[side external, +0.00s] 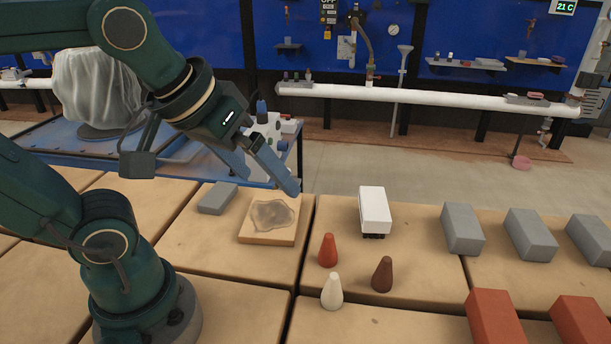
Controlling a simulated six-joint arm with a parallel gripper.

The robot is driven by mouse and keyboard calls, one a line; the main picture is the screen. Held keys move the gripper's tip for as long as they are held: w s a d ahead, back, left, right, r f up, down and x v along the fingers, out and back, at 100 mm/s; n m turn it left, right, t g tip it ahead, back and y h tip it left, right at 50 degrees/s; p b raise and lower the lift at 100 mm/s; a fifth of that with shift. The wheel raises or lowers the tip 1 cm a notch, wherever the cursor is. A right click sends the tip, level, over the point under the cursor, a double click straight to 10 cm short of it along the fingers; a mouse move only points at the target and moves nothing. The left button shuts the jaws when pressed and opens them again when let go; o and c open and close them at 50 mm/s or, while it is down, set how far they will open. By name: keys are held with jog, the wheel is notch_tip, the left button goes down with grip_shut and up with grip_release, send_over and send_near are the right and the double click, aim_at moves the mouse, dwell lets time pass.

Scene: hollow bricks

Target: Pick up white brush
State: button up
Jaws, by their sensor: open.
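The white brush (374,208) is a white block with dark bristles along its underside. It stands on the tan work surface right of centre, with nothing touching it. My gripper (268,182) is open and empty. Its blue-grey fingers point down and to the right, in the air to the left of the brush. In the picture they appear just above the wooden board.
The wooden board (258,236) carries a grey patch of paste (272,214). A grey brick (217,198) lies left of it. Red (328,250), brown (382,274) and white (332,291) cones stand in front of the brush. Grey bricks (462,229) and red bricks (494,317) lie right.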

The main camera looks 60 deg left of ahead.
jog(key=w+a+r+n+y, duration=0.1)
jog(key=w+r+n, duration=0.3)
jog(key=w, duration=0.5)
jog(key=n+g+y, duration=0.2)
jog(key=n+g, duration=0.1)
send_over(376, 206)
jog(key=f, duration=1.2)
jog(key=shift+s+d+f, duration=0.3)
jog(key=shift+s, duration=0.1)
jog(key=shift+g, duration=0.3)
jog(key=f, duration=0.4)
jog(key=shift+s+d+f, duration=0.15)
jog(key=shift+d+f, duration=0.1)
jog(key=shift+d, duration=0.05)
jog(key=shift+x, duration=2.5)
jog(key=shift+m, duration=0.3)
jog(key=c, duration=1.5)
